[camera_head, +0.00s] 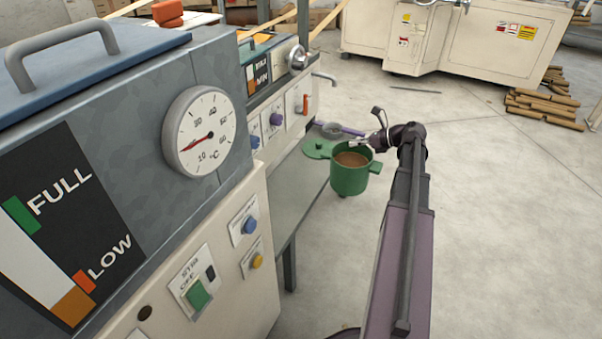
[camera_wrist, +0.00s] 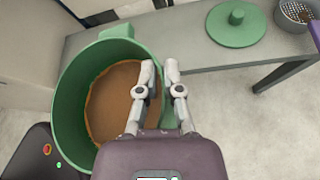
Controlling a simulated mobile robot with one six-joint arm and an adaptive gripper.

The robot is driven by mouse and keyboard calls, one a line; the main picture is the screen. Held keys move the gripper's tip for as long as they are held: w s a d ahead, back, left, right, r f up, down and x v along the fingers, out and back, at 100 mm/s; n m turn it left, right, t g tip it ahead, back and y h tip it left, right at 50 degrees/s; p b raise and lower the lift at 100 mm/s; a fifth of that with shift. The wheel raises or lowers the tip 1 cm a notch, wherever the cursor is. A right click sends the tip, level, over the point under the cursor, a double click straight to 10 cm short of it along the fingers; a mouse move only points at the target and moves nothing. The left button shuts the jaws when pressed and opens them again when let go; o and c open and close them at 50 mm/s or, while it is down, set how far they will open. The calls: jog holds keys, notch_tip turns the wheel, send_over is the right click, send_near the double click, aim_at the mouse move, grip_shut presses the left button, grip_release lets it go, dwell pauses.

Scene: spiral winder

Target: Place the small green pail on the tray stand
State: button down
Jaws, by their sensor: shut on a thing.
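The small green pail (camera_head: 348,180) holds something brown and looks about upright, beyond the right edge of a grey stand. It also fills the left of the wrist view (camera_wrist: 68,92). My gripper (camera_head: 361,143) is shut on the right part of its rim; the fingers (camera_wrist: 160,72) straddle the wall there. The grey stand with a flat top (camera_head: 300,180), seemingly the tray stand, runs along the machines; its top also shows in the wrist view (camera_wrist: 205,52). The pail appears clear of the floor; its underside is hidden in the wrist view.
A green lid (camera_head: 318,149) and a metal strainer (camera_head: 332,130) with a purple handle lie on the stand's far part. The nearer top is bare. Machines with a gauge (camera_head: 205,130) and knobs border its left. Open concrete floor lies to the right.

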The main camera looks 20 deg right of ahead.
jog(key=shift+w, duration=0.1)
jog(key=w+a+f+b, duration=0.3)
jog(key=w+a, duration=0.9)
jog(key=w, duration=0.3)
jog(key=shift+w, duration=0.2)
dwell(0.4)
jog(key=shift+f, duration=0.15)
dwell(0.3)
notch_tip(320, 180, down, 4)
jog(key=b, duration=0.4)
jog(key=shift+w+a, duration=0.1)
jog(key=shift+w, duration=0.05)
jog(key=shift+r, duration=0.2)
